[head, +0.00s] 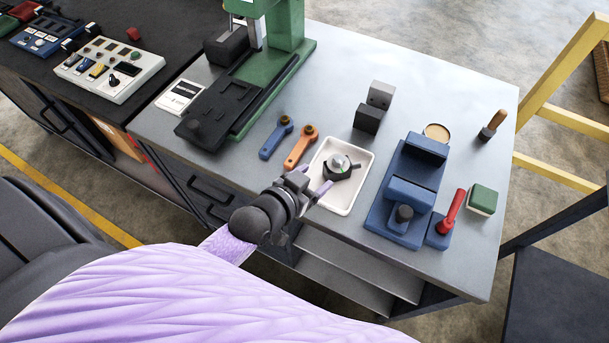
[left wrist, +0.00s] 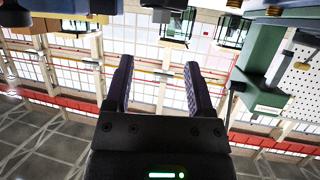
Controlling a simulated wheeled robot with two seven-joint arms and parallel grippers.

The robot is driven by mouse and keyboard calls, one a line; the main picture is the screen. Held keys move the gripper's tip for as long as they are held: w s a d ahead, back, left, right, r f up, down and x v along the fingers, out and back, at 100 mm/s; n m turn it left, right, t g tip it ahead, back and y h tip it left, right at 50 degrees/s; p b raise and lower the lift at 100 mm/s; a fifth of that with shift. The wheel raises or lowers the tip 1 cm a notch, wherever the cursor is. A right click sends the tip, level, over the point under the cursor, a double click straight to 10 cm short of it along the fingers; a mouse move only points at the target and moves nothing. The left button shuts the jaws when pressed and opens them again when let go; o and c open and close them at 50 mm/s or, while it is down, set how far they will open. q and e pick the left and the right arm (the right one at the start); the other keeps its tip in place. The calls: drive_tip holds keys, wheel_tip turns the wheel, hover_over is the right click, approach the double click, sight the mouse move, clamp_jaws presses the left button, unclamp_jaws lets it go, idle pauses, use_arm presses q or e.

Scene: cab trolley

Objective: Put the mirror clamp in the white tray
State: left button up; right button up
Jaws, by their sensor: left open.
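The white tray (head: 326,197) lies on the grey bench top near its front edge. A round silver-and-black piece, which looks like the mirror clamp (head: 341,168), sits inside the tray, toward its far half. My right gripper is in neither view.
A blue vise (head: 405,190) stands right of the tray, with a red-handled tool (head: 450,212) beside it. Blue (head: 276,137) and orange (head: 300,147) wrenches lie left of the tray. A green press (head: 270,85) stands behind.

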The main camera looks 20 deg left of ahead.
use_arm(q)
drive_tip(key=s+a+f+g+y, duration=0.25)
drive_tip(key=s+f+g, duration=0.35)
drive_tip(key=s+f, duration=0.9)
drive_tip(key=s+a+f+g, duration=0.1)
drive_tip(key=s+f+g, duration=0.2)
drive_tip(key=s+f, duration=0.4)
drive_tip(key=s+a+f+g, duration=0.1)
drive_tip(key=s+f+g, duration=0.25)
drive_tip(key=s, duration=0.55)
wheel_tip(320, 180, down, 10)
drive_tip(key=b, duration=0.9)
drive_tip(key=shift+s+r+y, duration=0.2)
drive_tip(key=shift+y, duration=0.25)
